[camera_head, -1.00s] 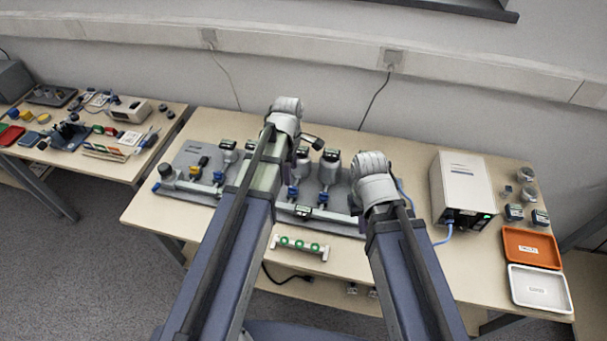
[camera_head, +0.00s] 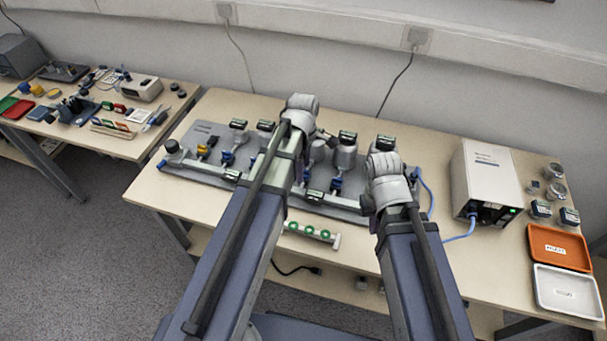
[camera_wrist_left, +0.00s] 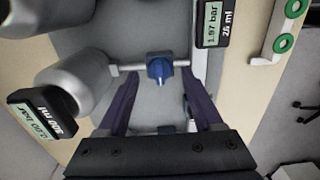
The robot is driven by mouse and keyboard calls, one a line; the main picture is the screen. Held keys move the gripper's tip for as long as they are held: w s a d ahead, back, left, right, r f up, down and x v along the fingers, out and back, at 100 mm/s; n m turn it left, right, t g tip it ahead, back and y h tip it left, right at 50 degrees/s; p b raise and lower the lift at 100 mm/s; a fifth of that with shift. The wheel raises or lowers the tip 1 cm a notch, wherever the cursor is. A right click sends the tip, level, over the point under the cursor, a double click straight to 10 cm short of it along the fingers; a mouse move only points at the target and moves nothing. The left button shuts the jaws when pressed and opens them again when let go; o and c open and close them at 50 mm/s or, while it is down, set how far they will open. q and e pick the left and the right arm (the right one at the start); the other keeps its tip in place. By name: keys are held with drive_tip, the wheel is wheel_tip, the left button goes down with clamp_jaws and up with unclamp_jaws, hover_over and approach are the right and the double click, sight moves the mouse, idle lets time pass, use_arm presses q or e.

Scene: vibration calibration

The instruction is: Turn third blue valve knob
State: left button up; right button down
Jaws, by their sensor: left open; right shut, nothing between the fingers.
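A blue valve knob (camera_wrist_left: 159,69) sits on a grey pipe fitting in the left wrist view, its pointer towards the picture's bottom. My left gripper (camera_wrist_left: 157,84) is open, with one dark purple finger on each side of the knob. Gaps show between knob and fingers. In the head view, other blue knobs show on the grey valve panel (camera_head: 205,133), one at the left (camera_head: 227,157) and one right of my left arm (camera_head: 336,185). My left wrist hides the panel's middle. My right wrist is over the panel's right end, its fingers hidden.
Grey vessels (camera_head: 345,155) with dark display boxes stand on the panel. A green-ringed rack (camera_head: 311,231) lies in front. A white box (camera_head: 486,180), an orange tray (camera_head: 559,247) and a white tray (camera_head: 568,291) are at the right. A side table (camera_head: 118,145) stands left.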

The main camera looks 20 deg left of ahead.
use_arm(q)
drive_tip(key=shift+f, duration=0.4)
drive_tip(key=shift+r, duration=0.1)
clamp_jaws()
